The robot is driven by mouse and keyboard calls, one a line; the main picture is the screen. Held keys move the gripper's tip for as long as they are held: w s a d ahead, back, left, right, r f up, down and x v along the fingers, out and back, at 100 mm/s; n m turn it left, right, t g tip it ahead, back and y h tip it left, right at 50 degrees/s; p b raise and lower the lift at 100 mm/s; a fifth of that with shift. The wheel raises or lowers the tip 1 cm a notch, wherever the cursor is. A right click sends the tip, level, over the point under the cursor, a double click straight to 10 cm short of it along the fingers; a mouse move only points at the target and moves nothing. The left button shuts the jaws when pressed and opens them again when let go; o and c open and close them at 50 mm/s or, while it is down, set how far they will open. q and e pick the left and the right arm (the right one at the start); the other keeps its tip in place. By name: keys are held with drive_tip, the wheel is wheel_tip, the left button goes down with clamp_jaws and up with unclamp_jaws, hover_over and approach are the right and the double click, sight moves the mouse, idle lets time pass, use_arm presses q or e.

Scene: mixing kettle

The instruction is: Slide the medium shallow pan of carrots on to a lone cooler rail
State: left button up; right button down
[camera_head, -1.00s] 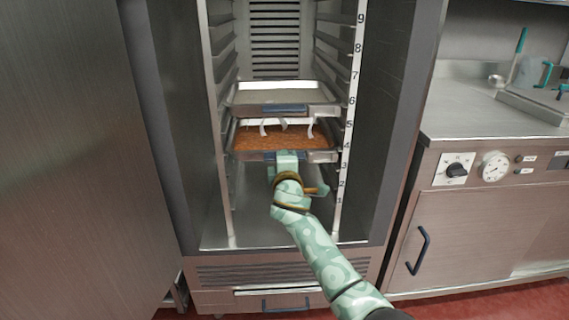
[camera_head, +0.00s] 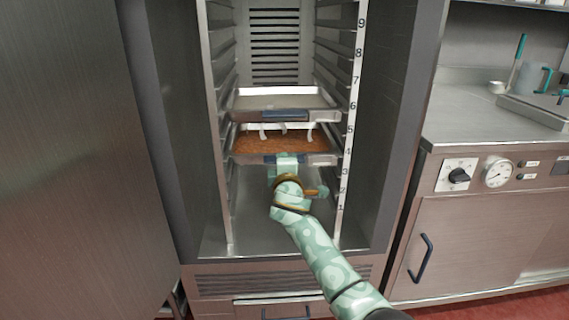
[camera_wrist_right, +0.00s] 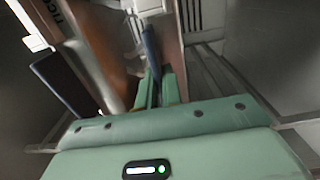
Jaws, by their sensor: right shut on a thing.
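The shallow pan of carrots (camera_head: 276,142) is in the cooler, filled with orange pieces, a few pale strips showing at its back. It sits between the side rails around the marks 4 and 5 and looks about level. My right gripper (camera_head: 287,164) is shut on the pan's front edge. In the right wrist view the fingers (camera_wrist_right: 160,88) close around a thin blue part (camera_wrist_right: 151,50). Whether the pan's sides rest fully on the rails cannot be told. My left gripper is not in view.
A second, empty-looking metal tray (camera_head: 283,101) sits directly above the carrots. The numbered cooler post (camera_head: 346,150) stands at the right. Rails above are empty, and the cooler floor (camera_head: 262,235) is clear. A counter (camera_head: 480,125) stands to the right.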

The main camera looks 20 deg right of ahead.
drive_tip(key=shift+w+b, duration=0.3)
drive_tip(key=shift+b, duration=0.05)
drive_tip(key=shift+r, duration=0.1)
idle(0.5)
drive_tip(key=c, duration=1.5)
unclamp_jaws()
drive_tip(key=shift+s, duration=0.1)
drive_tip(key=shift+o, duration=0.3)
drive_tip(key=shift+f, duration=0.4)
drive_tip(key=o, duration=0.4)
drive_tip(key=shift+r, duration=0.1)
drive_tip(key=shift+s, duration=0.1)
